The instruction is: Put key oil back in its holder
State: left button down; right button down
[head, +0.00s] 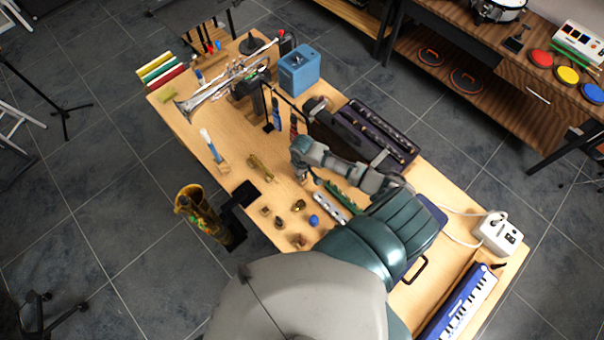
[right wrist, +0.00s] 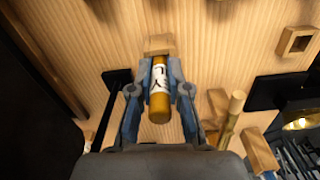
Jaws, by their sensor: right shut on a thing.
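My right gripper (right wrist: 160,80) is shut on the key oil, an amber bottle (right wrist: 158,105) with a white label, seen in the right wrist view. A small wooden block (right wrist: 158,44) shows just past the bottle's far end; I cannot tell whether they touch. A square wooden holder with an opening (right wrist: 297,42) stands apart at upper right in that view. I cannot tell which wooden piece is the key oil's holder. In the head view my right gripper (head: 303,178) is low over the table's middle, and the bottle is too small to make out. My left gripper is not in view.
The wooden table (head: 180,125) is crowded. A dark instrument case (head: 350,140) lies beyond my right arm. A silver trumpet (head: 215,90) and a blue box (head: 299,68) are at the far end. Small brass pieces and a blue item (head: 314,220) lie near my gripper.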

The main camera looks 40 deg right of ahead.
jog(key=c, duration=1)
grip_release()
jog(key=shift+c, duration=0.2)
notch_tip(320, 180, up, 12)
jog(key=shift+f, duration=0.1)
